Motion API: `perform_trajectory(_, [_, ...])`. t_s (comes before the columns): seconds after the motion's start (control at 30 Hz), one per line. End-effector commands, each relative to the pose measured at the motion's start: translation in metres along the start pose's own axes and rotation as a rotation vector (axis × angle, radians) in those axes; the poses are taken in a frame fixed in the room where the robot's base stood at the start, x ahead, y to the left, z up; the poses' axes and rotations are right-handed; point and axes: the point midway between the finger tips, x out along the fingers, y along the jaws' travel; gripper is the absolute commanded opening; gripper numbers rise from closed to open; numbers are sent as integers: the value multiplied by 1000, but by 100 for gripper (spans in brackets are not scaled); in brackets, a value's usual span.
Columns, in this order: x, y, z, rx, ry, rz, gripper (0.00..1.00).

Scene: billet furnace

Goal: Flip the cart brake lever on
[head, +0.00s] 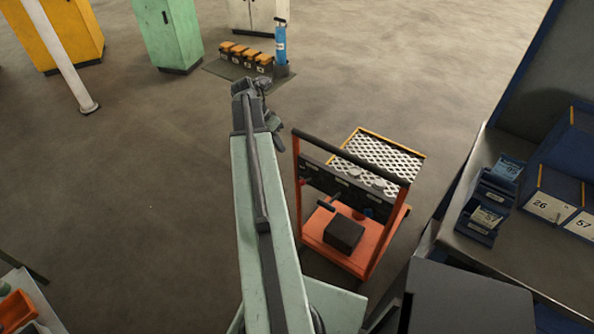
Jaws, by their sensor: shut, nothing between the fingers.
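The orange cart (312,230) stands on the floor right of my arm, with a dark push handle (350,157) across its top. Below the handle is a dark panel (345,183) with small pale labels. A small dark lever with a red part (326,205) shows at the panel's lower left, and a red knob (301,182) at its left end. I cannot tell which is the brake lever or how it is set. My gripper (276,124) is shut and empty, above and left of the cart's handle and apart from it.
A bench (470,250) with blue bins stands close on the right. Orange-topped batteries (245,57) and a blue cylinder (281,45) are at the back.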

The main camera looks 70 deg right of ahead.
Motion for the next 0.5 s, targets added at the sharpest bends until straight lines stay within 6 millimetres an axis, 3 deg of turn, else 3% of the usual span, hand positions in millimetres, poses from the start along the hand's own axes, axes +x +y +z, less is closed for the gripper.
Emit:
perform_trajectory(0.27, [6,-1,1,-3,0,-1,0])
perform_trajectory(0.5, [43,-3,3,-3,-1,-1,0])
